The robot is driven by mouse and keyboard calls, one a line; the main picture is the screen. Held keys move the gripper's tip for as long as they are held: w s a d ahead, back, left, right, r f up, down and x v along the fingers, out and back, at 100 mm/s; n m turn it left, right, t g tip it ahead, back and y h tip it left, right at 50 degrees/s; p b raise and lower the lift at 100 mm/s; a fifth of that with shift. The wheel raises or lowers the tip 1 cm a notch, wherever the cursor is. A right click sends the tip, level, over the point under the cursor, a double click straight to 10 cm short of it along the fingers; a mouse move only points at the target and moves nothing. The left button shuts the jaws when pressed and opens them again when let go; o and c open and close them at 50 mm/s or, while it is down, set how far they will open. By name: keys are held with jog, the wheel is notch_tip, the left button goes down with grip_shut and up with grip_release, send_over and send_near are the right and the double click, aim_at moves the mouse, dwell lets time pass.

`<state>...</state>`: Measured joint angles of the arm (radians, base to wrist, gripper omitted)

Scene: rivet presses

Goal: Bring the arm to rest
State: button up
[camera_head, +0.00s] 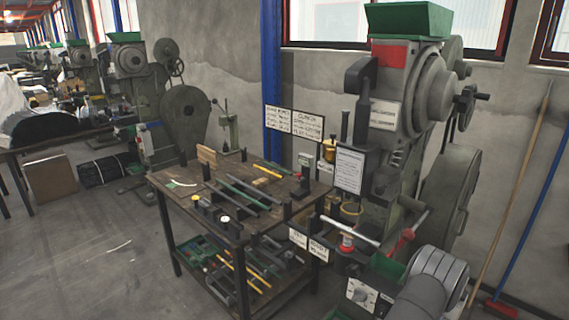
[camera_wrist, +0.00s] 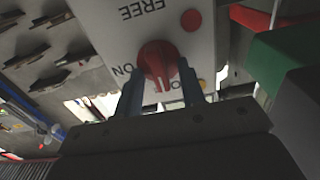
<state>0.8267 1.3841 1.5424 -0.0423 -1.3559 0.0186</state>
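In the wrist view my gripper (camera_wrist: 161,75) has its two dark fingers apart, one on each side of a red knob (camera_wrist: 157,60). The fingertips look very close to the knob's sides, and I cannot tell whether they touch it. The knob sits on a pale panel (camera_wrist: 110,22) with upside-down lettering, "FREE" above and "ON" to the left. Another word is partly hidden by the right finger. In the head view my grey arm (camera_head: 432,284) enters at the bottom right; my fingers are not seen there.
A rivet press (camera_head: 415,95) with a green hopper stands at the right. A wooden workbench (camera_head: 165,183) holds tools and small parts. Poles (camera_head: 515,190) lean on the wall. The floor at left is mostly clear.

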dwell(0.3)
jog(key=v, duration=1.8)
jog(key=w+d+m, duration=0.8)
jog(key=w+d, duration=0.4)
jog(key=shift+m, duration=0.4)
dwell(0.8)
